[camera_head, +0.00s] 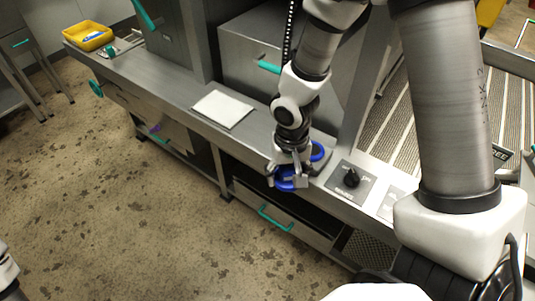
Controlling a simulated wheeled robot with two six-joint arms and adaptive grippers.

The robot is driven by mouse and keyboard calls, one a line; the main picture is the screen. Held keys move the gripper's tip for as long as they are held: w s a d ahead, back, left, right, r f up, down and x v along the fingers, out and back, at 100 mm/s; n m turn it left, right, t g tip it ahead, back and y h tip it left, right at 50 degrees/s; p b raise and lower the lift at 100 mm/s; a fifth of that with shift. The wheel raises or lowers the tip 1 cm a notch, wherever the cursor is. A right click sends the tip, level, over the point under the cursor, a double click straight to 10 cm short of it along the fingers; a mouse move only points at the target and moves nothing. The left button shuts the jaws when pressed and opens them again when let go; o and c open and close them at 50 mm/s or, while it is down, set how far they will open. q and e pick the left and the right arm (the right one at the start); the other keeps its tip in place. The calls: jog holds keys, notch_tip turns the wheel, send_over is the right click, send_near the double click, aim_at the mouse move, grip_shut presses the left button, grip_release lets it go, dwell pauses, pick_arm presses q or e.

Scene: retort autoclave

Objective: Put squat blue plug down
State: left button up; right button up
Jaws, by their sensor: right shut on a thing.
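My right gripper (287,181) reaches down from above, over the front edge of the steel counter. It is shut on the squat blue plug (283,186), which shows as blue parts around and below the fingers. The fingers hide much of the plug, and I cannot tell whether it touches the counter. A second blue round part (318,151) shows just behind the gripper, partly hidden by it. My left gripper does not show; only a piece of my left arm is at the lower left edge.
A white mat (222,109) lies on the counter (178,88) left of the gripper. A black knob panel (351,179) is to the right. A yellow bin (88,36) stands at the far left. Drawers with teal handles (275,218) are below. The floor in front is clear.

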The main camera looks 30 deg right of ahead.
jog(key=shift+w+d+r, duration=0.1)
jog(key=shift+d, duration=0.2)
jog(key=w+d+p, duration=0.1)
jog(key=w+d, duration=0.1)
jog(key=w, duration=0.2)
jog(key=w+d+p, duration=0.1)
jog(key=w+d, duration=0.1)
jog(key=w, duration=0.3)
jog(key=w+d+f+p, duration=0.1)
jog(key=w+d+p, duration=0.1)
jog(key=w, duration=0.3)
jog(key=shift+f, duration=0.1)
jog(key=f, duration=0.3)
jog(key=shift+w+d+f+p, duration=0.1)
jog(key=shift+w+f+p, duration=0.15)
jog(key=shift+p, duration=0.15)
jog(key=shift+f, duration=0.15)
jog(key=shift+f, duration=0.1)
jog(key=o, duration=1.5)
jog(key=shift+o, duration=0.2)
notch_tip(320, 180, up, 12)
jog(key=b, duration=0.1)
jog(key=shift+b, duration=0.35)
